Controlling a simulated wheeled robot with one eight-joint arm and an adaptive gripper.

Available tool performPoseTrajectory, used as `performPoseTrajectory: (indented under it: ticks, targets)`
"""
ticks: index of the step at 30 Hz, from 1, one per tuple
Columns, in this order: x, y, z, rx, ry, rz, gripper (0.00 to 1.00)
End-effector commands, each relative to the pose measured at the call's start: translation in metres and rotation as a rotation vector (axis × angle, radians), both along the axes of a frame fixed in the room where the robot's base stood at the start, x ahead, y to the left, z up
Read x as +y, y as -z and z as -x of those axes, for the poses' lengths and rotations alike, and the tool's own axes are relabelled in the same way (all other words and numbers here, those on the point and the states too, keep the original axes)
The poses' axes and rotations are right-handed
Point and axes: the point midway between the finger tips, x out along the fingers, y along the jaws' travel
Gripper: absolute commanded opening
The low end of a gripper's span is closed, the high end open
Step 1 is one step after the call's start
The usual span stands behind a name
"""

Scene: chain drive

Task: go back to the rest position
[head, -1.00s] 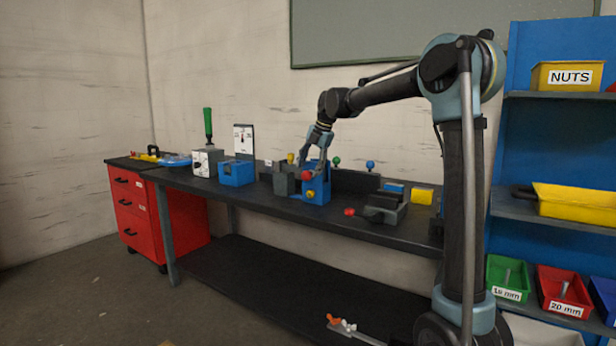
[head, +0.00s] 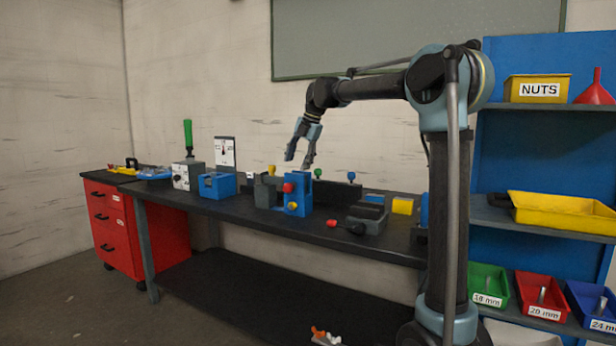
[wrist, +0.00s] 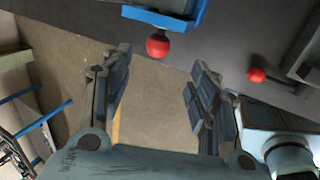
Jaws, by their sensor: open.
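My gripper (head: 300,158) is open and empty. In the head view it hangs in the air above the workbench (head: 250,208), over the blue fixture (head: 298,195) with a red knob (head: 288,187) and a yellow knob. The fingers point down and touch nothing. In the wrist view the two fingers of my gripper (wrist: 160,95) are spread apart, with only the floor visible between them. A red ball knob (wrist: 158,46) on a blue part shows beyond the fingertips, and a second red knob (wrist: 256,75) lies to the right.
On the bench stand a blue box (head: 217,185), a grey block with a green handle (head: 188,134), a grey vise (head: 366,217) and a yellow block (head: 402,206). A red drawer cabinet (head: 110,220) is at left. A blue shelf with bins (head: 540,200) is at right.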

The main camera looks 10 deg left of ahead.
Motion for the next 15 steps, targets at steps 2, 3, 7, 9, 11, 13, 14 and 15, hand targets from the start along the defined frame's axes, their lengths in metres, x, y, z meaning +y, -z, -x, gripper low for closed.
performPoseTrajectory:
  ticks: [2,3,7,9,11,13,14,15]
  targets:
    - [-0.012,0.002,0.005,0.012,0.046,-0.001,0.55]
    - [-0.021,0.003,0.01,0.022,0.084,-0.001,0.55]
    - [-0.061,0.013,0.031,0.069,0.266,-0.009,0.55]
    - [-0.085,0.02,0.045,0.097,0.381,-0.013,0.55]
    - [-0.104,0.027,0.057,0.12,0.479,-0.018,0.55]
    - [-0.126,0.036,0.073,0.146,0.593,-0.025,0.55]
    - [-0.135,0.04,0.079,0.158,0.641,-0.029,0.55]
    - [-0.147,0.045,0.089,0.172,0.707,-0.032,0.55]
